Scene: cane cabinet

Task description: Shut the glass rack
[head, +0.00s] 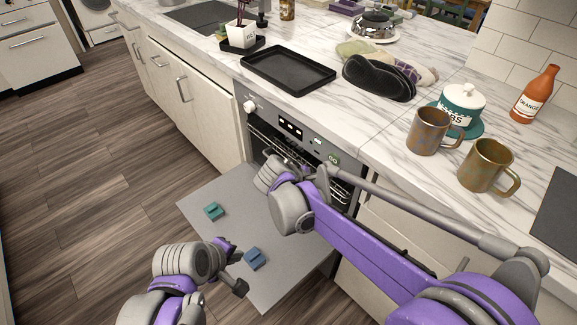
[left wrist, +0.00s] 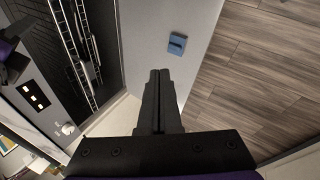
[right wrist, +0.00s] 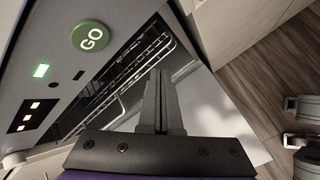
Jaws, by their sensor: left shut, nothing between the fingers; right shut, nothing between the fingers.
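The wire rack (head: 282,150) shows inside the open front-loading appliance on the counter's front side, partly hidden by my right arm. Its metal rails also show in the left wrist view (left wrist: 76,45) and the right wrist view (right wrist: 132,75). The appliance's grey door (head: 195,200) is folded down flat. My left gripper (left wrist: 160,74) is shut and empty, over the door, with a blue block beyond its tips. My right gripper (right wrist: 160,75) is shut and empty, in front of the rack. In the head view its fingers are hard to make out.
A teal block (head: 213,211) and a blue block (head: 255,258) sit on the door. A green GO button (right wrist: 91,37) is on the control panel. A black tray (head: 288,70), mugs (head: 428,130) and an orange bottle (head: 535,95) stand on the counter. The wooden floor at left is clear.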

